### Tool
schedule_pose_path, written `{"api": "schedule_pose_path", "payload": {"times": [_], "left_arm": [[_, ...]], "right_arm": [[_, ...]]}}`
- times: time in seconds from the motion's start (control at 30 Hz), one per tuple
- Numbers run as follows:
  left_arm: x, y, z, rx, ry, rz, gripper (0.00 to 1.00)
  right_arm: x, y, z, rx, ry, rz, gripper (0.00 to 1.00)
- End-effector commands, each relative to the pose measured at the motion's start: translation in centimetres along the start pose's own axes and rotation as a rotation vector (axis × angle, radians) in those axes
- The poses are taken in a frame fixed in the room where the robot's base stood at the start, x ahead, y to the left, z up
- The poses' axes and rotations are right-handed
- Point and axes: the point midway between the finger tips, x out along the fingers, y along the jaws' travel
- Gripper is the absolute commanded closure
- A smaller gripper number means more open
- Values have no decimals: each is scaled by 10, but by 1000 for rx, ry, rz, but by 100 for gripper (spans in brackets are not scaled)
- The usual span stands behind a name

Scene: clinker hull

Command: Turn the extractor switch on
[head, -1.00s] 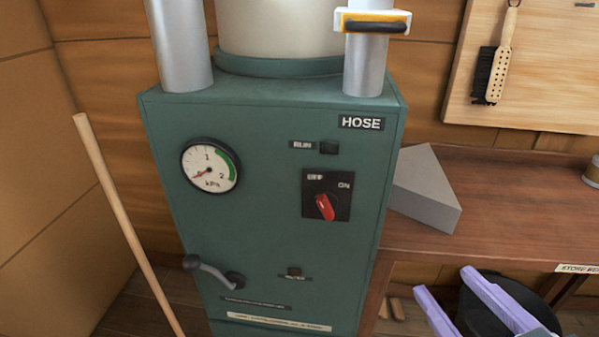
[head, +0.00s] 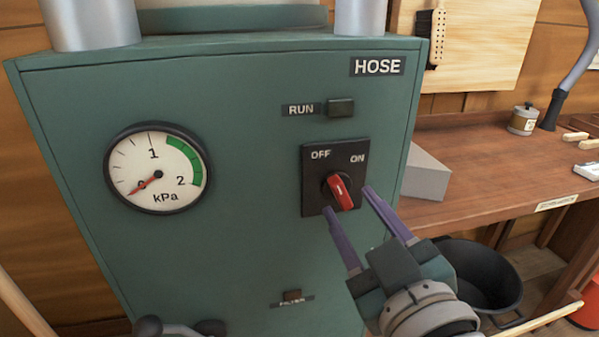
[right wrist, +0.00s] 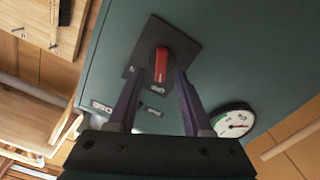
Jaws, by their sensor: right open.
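The extractor switch is a red knob (head: 341,192) on a black plate (head: 313,188) marked OFF and ON, on the front of the green cabinet (head: 240,90). The knob leans up and left, its white mark towards OFF. My right gripper (head: 348,201) is open, its purple fingertips on either side of the knob's lower part. I cannot tell whether they touch it. In the right wrist view, the red knob (right wrist: 161,66) shows between and just beyond the fingertips (right wrist: 160,75). My left gripper is not in view.
A gauge (head: 157,168) reads near zero. A RUN lamp (head: 340,107) above the switch looks dark. A grey wedge block (head: 426,175) stands on the wooden bench (head: 480,165) to the right. A black bucket (head: 485,270) is below. A dark handle (head: 150,326) sticks out low on the cabinet.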

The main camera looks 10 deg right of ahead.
Motion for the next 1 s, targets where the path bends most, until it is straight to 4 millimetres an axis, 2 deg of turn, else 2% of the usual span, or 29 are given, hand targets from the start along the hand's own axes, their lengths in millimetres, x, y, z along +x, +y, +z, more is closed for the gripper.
{"api": "schedule_pose_path", "payload": {"times": [0.1,0.2,0.5,0.93,1.0], "left_arm": [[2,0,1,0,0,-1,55],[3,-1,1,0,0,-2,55],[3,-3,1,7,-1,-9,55],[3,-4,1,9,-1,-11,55],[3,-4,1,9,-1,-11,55]], "right_arm": [[14,0,0,0,1,1,50],[20,0,0,-1,1,0,50],[22,0,0,0,0,0,50],[22,0,0,0,0,0,98],[22,0,0,0,0,-1,100]]}}
